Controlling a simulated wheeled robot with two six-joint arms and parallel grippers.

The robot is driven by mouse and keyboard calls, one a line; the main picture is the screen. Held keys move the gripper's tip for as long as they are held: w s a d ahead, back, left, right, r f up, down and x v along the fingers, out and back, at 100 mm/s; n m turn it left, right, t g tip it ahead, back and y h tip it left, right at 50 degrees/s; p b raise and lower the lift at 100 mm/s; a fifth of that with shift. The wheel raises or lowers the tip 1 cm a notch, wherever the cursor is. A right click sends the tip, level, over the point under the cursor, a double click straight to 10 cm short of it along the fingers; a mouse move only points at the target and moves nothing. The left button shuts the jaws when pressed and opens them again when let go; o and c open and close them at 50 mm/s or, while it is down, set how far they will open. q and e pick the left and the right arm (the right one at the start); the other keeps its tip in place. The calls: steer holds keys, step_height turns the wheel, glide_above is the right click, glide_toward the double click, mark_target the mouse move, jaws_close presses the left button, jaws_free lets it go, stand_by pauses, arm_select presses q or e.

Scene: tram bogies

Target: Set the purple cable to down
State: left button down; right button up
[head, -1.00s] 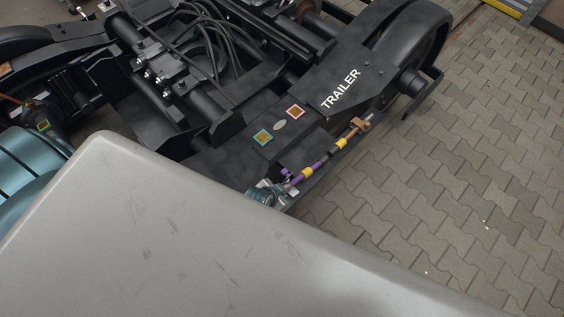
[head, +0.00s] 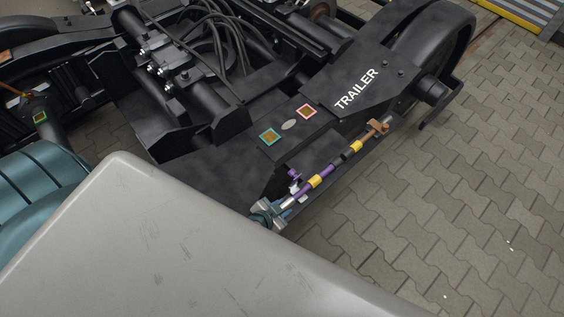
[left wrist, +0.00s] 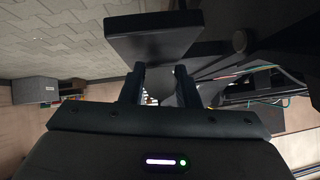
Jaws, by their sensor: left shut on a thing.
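The purple cable (head: 326,172) has yellow bands and a black stretch. It slants along the outer side of the black bogie frame, from a brown fitting (head: 378,127) at its upper right to a silver end at its lower left. A small purple fitting (head: 294,177) is beside its lower part. My left gripper (head: 286,205), grey and teal, is shut at the cable's silver end; its arm behind is mostly hidden. In the left wrist view my two dark fingers (left wrist: 160,85) show before a dark block (left wrist: 153,36); no purple is visible there. My right gripper is not in view.
The bogie frame bears the word TRAILER (head: 356,90), with a teal-edged tag (head: 270,137) and a pink-edged tag (head: 306,111). Black hoses (head: 225,35) loop behind. A wheel (head: 435,45) stands at the upper right. Paving (head: 470,190) to the right is clear.

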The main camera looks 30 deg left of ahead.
arm_select(q)
steer(key=shift+w, duration=0.1)
steer(key=c, duration=1.1)
jaws_free()
steer(key=shift+s+r, duration=0.1)
steer(key=shift+s, duration=0.15)
steer(key=v, duration=1)
steer(key=shift+s+r, duration=0.1)
steer(key=shift+s, duration=0.05)
